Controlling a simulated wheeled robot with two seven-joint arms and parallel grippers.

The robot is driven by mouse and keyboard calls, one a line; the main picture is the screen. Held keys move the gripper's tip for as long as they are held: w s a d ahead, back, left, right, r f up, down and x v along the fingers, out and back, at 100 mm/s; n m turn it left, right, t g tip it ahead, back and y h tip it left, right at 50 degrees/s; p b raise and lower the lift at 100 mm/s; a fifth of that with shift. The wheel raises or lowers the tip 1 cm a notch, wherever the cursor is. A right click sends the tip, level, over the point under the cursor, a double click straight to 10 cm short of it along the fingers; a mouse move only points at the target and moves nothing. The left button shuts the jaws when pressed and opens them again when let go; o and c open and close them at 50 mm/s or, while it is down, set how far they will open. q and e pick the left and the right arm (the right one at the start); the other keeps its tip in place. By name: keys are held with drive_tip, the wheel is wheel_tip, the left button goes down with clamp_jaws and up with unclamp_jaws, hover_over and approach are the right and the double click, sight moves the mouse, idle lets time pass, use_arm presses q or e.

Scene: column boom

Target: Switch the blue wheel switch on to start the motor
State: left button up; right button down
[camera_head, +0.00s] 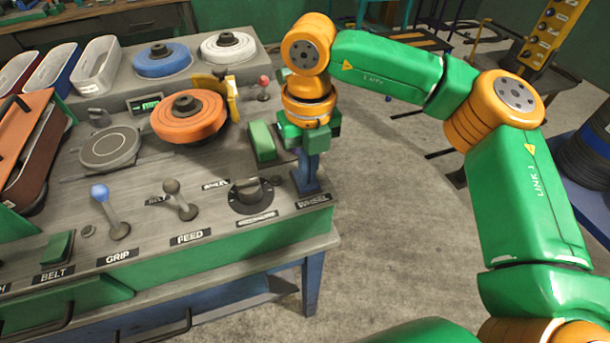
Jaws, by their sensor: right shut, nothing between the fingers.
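My right gripper (308,160) points down at the right end of the grey control panel (215,222), its arm coming in from the right. It is shut and holds nothing. A small blue part, apparently the blue wheel switch (305,184), shows at its tips, just behind a label (314,201) on the panel's right front edge. The gripper covers much of it. I cannot tell whether they touch or which way the switch is set. My left gripper is not in view.
Left of the gripper are a black dial (250,194), a dark-knobbed FEED lever (180,200), a blue-knobbed GRIP lever (110,212) and a green block (262,142). Behind stand an orange disc (188,117), a yellow plate and a red-knobbed lever (264,88). Open floor lies right of the panel.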

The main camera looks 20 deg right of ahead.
drive_tip(key=shift+f, duration=0.35)
drive_tip(key=shift+r, duration=0.1)
wheel_tip(320, 180, up, 7)
drive_tip(key=p, duration=0.5)
idle(0.3)
